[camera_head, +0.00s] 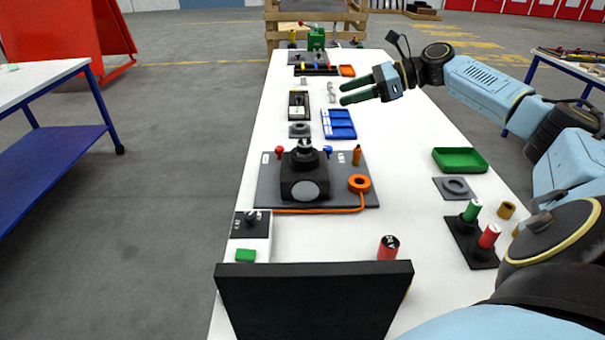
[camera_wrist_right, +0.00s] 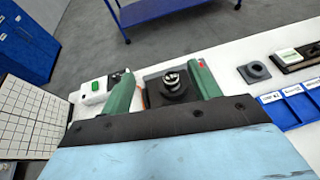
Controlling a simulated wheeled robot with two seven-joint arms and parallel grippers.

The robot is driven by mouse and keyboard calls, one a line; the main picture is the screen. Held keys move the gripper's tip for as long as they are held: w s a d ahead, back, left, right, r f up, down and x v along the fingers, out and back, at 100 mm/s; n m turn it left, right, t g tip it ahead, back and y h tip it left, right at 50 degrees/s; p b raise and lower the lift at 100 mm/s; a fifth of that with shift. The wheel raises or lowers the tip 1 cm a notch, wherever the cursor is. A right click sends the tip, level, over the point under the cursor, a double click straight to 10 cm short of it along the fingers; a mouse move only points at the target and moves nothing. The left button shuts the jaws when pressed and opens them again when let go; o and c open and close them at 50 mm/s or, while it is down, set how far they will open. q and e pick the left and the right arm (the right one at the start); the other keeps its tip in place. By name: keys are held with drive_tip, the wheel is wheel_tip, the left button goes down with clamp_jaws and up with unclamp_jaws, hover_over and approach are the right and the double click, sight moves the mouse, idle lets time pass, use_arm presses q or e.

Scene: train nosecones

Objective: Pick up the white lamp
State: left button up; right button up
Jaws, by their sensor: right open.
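No thing is clearly recognisable as the white lamp. The nearest match is a pale round disc (camera_head: 308,190) on the front of a black nosecone block (camera_head: 299,163), which stands on a grey board. A small whitish piece (camera_head: 331,90), too small to identify, lies just left of my right fingertips in the head view. My right gripper (camera_head: 343,94) is open and empty above the far half of the table. In the right wrist view its green fingers (camera_wrist_right: 165,84) are spread, with the black block (camera_wrist_right: 175,88) visible beyond them. My left gripper is not in view.
The white table (camera_head: 408,150) holds a blue tray (camera_head: 338,124), a green tray (camera_head: 460,159), and red and green cylinders (camera_head: 482,222) in a black holder. An orange cable (camera_head: 320,210) runs across the front. A dark panel (camera_head: 315,295) blocks the near end.

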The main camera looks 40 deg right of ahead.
drive_tip(key=b, duration=0.9)
approach(298, 145)
drive_tip(key=x, duration=0.3)
drive_tip(key=f+x, duration=0.1)
drive_tip(key=x, duration=0.1)
drive_tip(key=shift+w+d, duration=0.25)
drive_tip(key=shift+b+x, duration=0.75)
drive_tip(key=shift+x, duration=1.8)
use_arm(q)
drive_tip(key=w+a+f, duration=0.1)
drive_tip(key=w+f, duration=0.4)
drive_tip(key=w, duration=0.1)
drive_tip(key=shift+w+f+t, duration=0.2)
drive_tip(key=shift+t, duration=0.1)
use_arm(e)
drive_tip(key=shift+w+d, duration=0.15)
drive_tip(key=shift+d, duration=0.05)
drive_tip(key=shift+c, duration=0.3)
drive_tip(key=c, duration=1)
drive_tip(key=shift+c, duration=0.2)
